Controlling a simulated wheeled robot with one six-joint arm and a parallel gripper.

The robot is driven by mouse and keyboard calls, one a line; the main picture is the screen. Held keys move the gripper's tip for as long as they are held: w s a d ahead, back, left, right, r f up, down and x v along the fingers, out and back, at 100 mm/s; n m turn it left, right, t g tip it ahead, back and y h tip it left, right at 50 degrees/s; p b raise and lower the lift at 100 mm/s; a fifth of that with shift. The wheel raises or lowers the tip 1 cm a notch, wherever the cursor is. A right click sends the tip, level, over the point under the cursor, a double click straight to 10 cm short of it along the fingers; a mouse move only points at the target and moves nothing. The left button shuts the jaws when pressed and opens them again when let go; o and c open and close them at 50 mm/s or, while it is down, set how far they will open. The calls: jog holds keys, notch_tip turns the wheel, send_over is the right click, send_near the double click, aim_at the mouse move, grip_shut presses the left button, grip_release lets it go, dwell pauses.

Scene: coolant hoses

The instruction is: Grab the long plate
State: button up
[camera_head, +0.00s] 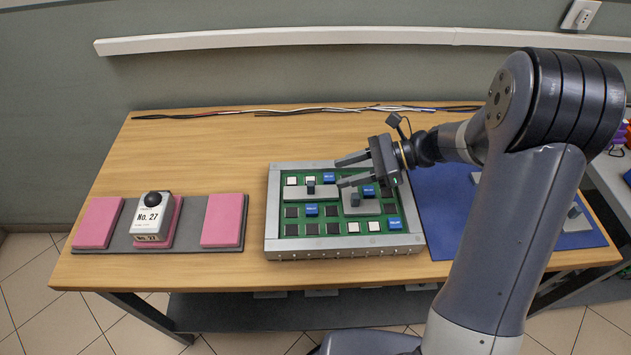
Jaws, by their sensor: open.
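A long, narrow light-grey plate (296,194) with a dark knob (311,187) lies on the green board (300,221), in its left half. A second, squarer grey plate (366,208) with a dark knob lies to its right, partly below my gripper in the picture. My gripper (339,172) is open and empty. Its two fingers point left over the board, with their tips just right of the long plate's knob. I cannot tell the height of the fingers above the board.
The board has a grey raised frame (272,215) and several blue, white and dark squares. A blue mat (435,215) with grey pieces lies right, partly behind my arm. A white "No. 27" block (149,214) stands among pink pads (222,219) at left. Cables (270,109) run along the back.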

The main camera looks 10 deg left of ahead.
aim_at(311, 183)
jog(key=x, duration=0.9)
jog(key=shift+s+d+f, duration=0.15)
jog(key=shift+s+f, duration=0.1)
jog(key=shift+c, duration=0.3)
grip_shut()
